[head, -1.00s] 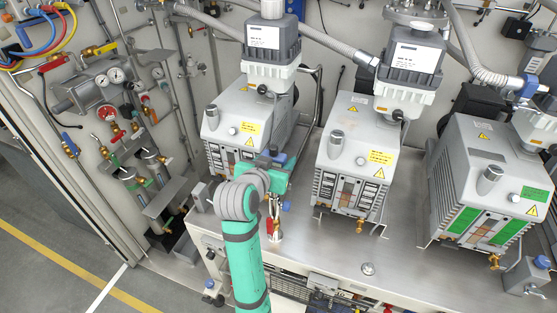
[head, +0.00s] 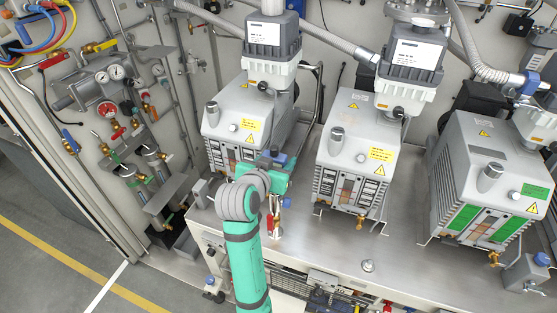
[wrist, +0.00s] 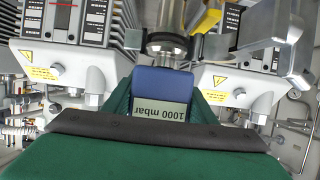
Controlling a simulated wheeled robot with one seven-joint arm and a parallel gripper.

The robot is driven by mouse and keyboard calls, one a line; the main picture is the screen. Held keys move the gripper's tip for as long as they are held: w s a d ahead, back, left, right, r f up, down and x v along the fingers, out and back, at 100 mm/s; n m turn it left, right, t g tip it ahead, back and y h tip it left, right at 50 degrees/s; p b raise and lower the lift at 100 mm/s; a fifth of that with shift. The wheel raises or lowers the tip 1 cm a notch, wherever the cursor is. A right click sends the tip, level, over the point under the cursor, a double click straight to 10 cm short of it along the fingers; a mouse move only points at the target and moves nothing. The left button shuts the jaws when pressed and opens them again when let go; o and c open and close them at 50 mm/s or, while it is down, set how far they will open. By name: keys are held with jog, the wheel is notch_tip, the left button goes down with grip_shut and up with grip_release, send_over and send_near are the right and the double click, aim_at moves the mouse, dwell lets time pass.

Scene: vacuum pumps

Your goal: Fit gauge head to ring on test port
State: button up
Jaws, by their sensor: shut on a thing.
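The gauge head (wrist: 162,88) has a blue body with a display reading 1000 mbar, upside down in the wrist view. My gripper (wrist: 160,108) is shut on it, with a green finger at each side. A round metal flange (wrist: 168,45) stands in line with the far end of the blue body; I cannot tell whether they touch. In the head view my gripper (head: 268,172) is in front of the left pump, above the bench. A small round metal fitting (head: 368,266) stands on the bench; I cannot tell whether it is the test port. The ring is not clearly distinguishable.
The left pump (head: 226,112), middle pump (head: 345,140) and right pump (head: 492,165) stand on the steel bench (head: 330,245). A metal bracket (wrist: 272,35) and a yellow part (wrist: 207,18) are close beside the flange. Valves and gauges (head: 118,76) cover the left wall.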

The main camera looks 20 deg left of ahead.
jog(key=shift+f, duration=0.25)
jog(key=o, duration=1.3)
jog(key=shift+o, duration=0.2)
jog(key=v, duration=1.1)
jog(key=shift+w, duration=0.1)
